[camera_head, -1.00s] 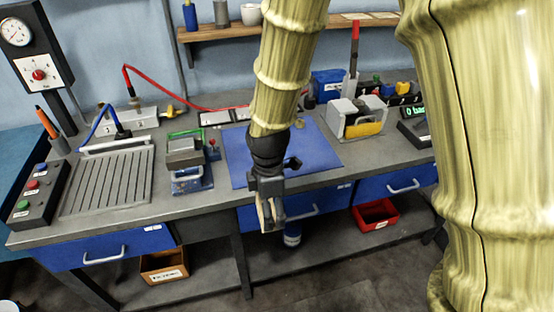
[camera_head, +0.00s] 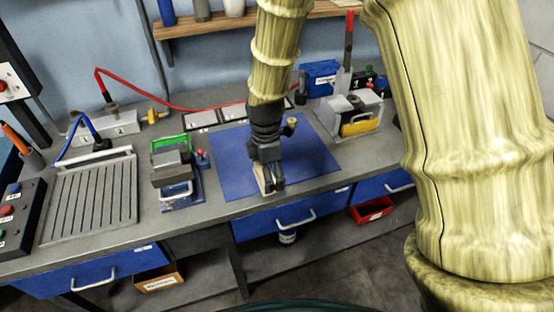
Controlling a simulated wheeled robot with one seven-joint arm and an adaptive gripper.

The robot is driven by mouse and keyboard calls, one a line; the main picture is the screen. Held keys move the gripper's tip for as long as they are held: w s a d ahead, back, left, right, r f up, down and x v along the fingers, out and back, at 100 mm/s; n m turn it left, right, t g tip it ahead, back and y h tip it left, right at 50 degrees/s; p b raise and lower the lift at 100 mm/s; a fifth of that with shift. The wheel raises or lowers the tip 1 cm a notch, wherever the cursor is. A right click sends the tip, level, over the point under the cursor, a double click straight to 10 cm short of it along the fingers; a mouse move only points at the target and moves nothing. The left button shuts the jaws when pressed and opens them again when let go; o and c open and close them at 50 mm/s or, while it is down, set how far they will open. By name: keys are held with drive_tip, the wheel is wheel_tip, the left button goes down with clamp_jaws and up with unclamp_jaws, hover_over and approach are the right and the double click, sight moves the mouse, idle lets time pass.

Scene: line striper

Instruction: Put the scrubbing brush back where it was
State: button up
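My gripper (camera_head: 268,188) points down over the front part of the blue mat (camera_head: 228,150) on the grey workbench. A pale tan, wood-coloured piece, which looks like the scrubbing brush (camera_head: 261,179), sits at the left side of its fingers. The fingers look closed on it, and they hide most of it. I cannot tell whether the brush touches the mat.
A small vice (camera_head: 174,178) stands left of the mat, with a ribbed metal tray (camera_head: 90,204) further left. A grey holder with a yellow front (camera_head: 358,124) stands right of the mat. Blue drawers (camera_head: 270,221) line the bench front. Most of the mat is bare.

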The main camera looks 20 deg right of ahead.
drive_tip(key=w+d, duration=0.1)
drive_tip(key=w, duration=0.1)
drive_tip(key=w+d+p, duration=0.1)
drive_tip(key=w+d, duration=0.1)
drive_tip(key=w+d+p, duration=0.1)
drive_tip(key=w, duration=0.1)
drive_tip(key=shift+d+f, duration=0.3)
drive_tip(key=shift+d, duration=0.1)
drive_tip(key=shift+s+f+p, duration=0.1)
drive_tip(key=shift+f+p, duration=1.05)
drive_tip(key=shift+f, duration=0.6)
drive_tip(key=shift+f, duration=0.15)
drive_tip(key=o, duration=0.7)
drive_tip(key=shift+o, duration=0.2)
wheel_tip(320, 180, up, 12)
drive_tip(key=b, duration=0.4)
